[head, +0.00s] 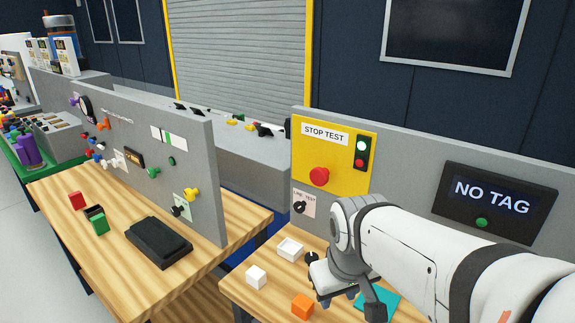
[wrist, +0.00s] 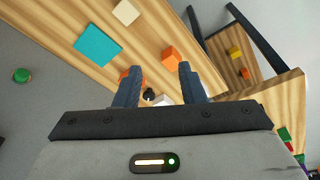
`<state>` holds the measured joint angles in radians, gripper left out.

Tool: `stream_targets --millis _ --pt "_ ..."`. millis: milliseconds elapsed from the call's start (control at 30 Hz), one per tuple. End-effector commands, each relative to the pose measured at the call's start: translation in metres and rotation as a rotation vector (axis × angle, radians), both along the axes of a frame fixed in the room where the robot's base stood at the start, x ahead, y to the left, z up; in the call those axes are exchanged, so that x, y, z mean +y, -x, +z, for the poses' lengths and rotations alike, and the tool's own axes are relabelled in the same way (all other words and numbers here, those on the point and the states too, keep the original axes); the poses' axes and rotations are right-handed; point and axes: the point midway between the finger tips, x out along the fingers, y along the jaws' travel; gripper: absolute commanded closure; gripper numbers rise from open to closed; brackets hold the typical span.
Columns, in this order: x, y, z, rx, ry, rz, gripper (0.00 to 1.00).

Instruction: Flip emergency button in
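The emergency button is a round red knob (head: 319,176) on a yellow panel (head: 352,171) labelled "STOP TEST", fixed to a grey upright board. The red button cannot be made out clearly in the wrist view.
A "NO TAG" screen (head: 491,197) is on the same board at the right. A second bench with a grey board (head: 190,135) stands left.

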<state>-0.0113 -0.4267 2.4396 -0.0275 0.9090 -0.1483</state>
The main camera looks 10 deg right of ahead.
Motion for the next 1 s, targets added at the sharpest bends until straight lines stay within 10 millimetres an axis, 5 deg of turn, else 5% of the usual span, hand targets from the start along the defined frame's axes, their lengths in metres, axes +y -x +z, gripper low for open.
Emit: stream_targets --millis 433,800,1000 --pt "0.005 -0.127 0.094 0.068 0.306 0.917 1.0" --pt "0.021 -0.233 0.141 0.194 0.545 1.684 1.0" --pt "0.029 -0.27 0.151 0.258 0.627 1.964 1.0"
